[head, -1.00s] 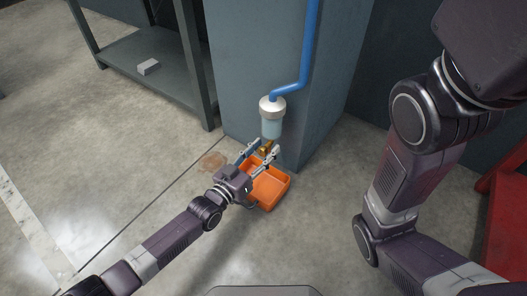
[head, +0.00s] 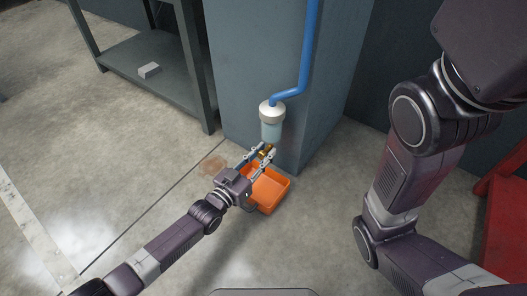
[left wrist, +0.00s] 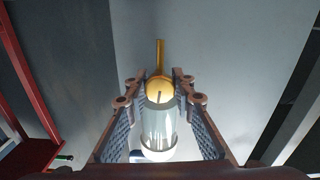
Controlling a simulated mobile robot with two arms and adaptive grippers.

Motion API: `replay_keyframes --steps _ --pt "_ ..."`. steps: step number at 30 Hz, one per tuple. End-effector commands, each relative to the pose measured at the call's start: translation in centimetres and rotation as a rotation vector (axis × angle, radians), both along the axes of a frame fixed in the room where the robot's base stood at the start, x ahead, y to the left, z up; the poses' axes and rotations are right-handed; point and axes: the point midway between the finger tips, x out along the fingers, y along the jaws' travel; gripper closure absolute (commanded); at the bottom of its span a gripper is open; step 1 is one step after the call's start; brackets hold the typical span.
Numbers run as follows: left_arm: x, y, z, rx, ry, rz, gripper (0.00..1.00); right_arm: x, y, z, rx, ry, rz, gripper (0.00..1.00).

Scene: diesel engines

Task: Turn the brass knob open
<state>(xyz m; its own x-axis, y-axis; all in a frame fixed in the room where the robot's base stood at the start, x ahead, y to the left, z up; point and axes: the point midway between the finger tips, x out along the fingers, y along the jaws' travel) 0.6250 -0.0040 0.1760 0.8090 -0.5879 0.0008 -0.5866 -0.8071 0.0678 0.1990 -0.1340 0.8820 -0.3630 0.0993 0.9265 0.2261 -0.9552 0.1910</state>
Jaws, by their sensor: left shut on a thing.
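The brass knob (head: 265,151) sits under a clear filter bowl (head: 271,131) with a pale cap, at the lower end of a blue pipe. My left gripper (head: 264,150) is shut on the knob, with a finger on each side. In the left wrist view, the rounded brass knob (left wrist: 158,89) lies between the fingertips of my left gripper (left wrist: 160,76). A thin brass stem sticks out beyond it, and the clear bowl (left wrist: 158,125) shows between the fingers. My right gripper is out of view.
An orange tray (head: 269,190) stands on the floor below the bowl, partly behind my left gripper. A grey-blue cabinet (head: 245,70) is behind. A metal shelf (head: 165,75) with a small block (head: 149,70) stands left. A red object (head: 505,215) is at the right edge.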

Motion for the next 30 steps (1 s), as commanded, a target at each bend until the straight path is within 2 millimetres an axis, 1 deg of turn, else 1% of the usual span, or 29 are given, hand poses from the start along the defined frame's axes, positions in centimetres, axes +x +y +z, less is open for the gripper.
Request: replay_keyframes --steps 1,12,21,30 --pt "0.0 0.0 0.2 0.028 -0.018 0.002 1.0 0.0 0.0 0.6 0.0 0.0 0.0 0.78" --pt "-0.1 0.0 0.1 0.303 -0.215 0.001 1.0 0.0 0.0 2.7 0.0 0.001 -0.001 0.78" --pt "-0.1 -0.1 0.0 0.531 -0.382 0.0 1.0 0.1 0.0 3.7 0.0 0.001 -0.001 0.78" --pt "-0.1 -0.1 -0.1 0.758 -0.549 0.001 1.0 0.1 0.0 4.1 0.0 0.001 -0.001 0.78"
